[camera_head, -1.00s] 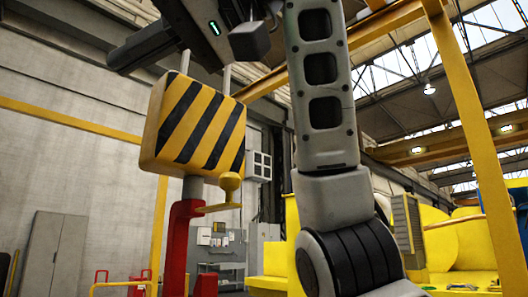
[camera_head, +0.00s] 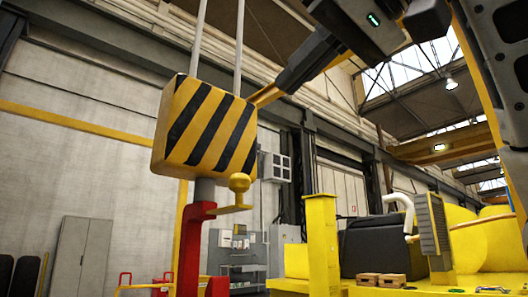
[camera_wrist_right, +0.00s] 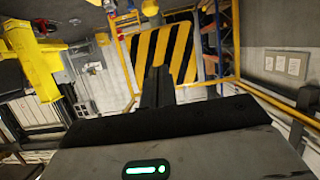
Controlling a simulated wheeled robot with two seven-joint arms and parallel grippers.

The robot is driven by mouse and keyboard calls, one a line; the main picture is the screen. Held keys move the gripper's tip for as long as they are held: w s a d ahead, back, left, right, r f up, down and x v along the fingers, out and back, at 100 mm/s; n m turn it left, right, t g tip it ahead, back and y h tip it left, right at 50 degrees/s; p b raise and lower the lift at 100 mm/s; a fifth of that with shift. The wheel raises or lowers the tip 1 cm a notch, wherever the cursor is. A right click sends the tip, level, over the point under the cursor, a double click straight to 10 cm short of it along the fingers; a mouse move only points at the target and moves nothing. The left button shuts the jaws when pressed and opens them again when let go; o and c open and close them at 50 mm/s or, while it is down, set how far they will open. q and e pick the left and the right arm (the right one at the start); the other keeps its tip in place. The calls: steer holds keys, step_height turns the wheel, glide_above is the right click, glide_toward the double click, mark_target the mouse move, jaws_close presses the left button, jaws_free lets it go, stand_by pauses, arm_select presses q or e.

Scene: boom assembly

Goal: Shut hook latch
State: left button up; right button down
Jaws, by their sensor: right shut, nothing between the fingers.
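A yellow hook block (camera_head: 205,128) with black diagonal stripes hangs from two cables left of centre in the head view. A grey shank leads down from it to a red hook (camera_head: 190,245). A yellow knob on a thin yellow arm, seemingly the latch (camera_head: 239,184), sticks out to the right just under the block. I cannot tell whether it closes the hook. My right gripper (camera_head: 287,79) is shut and empty, up and right of the block in the picture. In the right wrist view its dark fingers (camera_wrist_right: 156,88) overlap the striped block (camera_wrist_right: 148,50). My left gripper is not in view.
A yellow post (camera_head: 321,235) and yellow machinery (camera_head: 480,245) stand at the right. A grey cabinet (camera_head: 80,255) stands against the back wall at the left. The space around the knob looks clear of the gripper.

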arm_select(q)
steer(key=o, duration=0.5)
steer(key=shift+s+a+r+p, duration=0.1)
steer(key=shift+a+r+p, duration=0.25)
steer(key=shift+p, duration=0.65)
arm_select(e)
steer(key=w+a+f, duration=0.5)
steer(key=w+f, duration=0.2)
steer(key=shift+w+f, duration=0.15)
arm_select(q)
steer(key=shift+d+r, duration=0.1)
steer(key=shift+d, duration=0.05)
